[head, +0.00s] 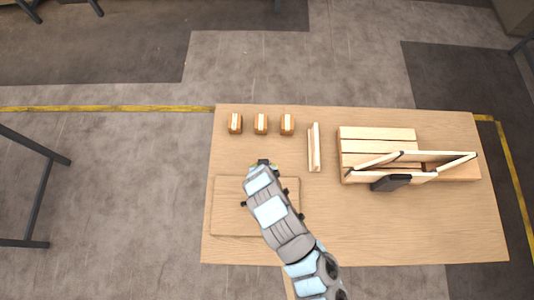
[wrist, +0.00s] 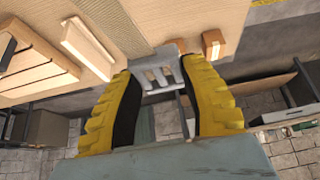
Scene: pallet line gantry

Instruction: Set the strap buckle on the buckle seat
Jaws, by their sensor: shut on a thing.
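The strap buckle (wrist: 158,74) is a grey metal piece with slots, held between the yellow fingers of my gripper (wrist: 165,85) in the wrist view. In the head view my gripper (head: 263,164) is over the table's left half, at the upper edge of a flat wooden board; my arm hides most of the buckle there. A dark grey block (head: 391,183) sits against the front of the slatted wooden pallet; it may be the buckle seat, but I cannot tell for sure. My gripper is well to its left.
The pallet (head: 377,134) stands on the right of the table (head: 350,235), with tilted boards at its front. A narrow wooden piece (head: 314,148) and three small wooden blocks (head: 261,123) lie behind my gripper. The flat board (head: 228,222) lies front left. The table's front right is clear.

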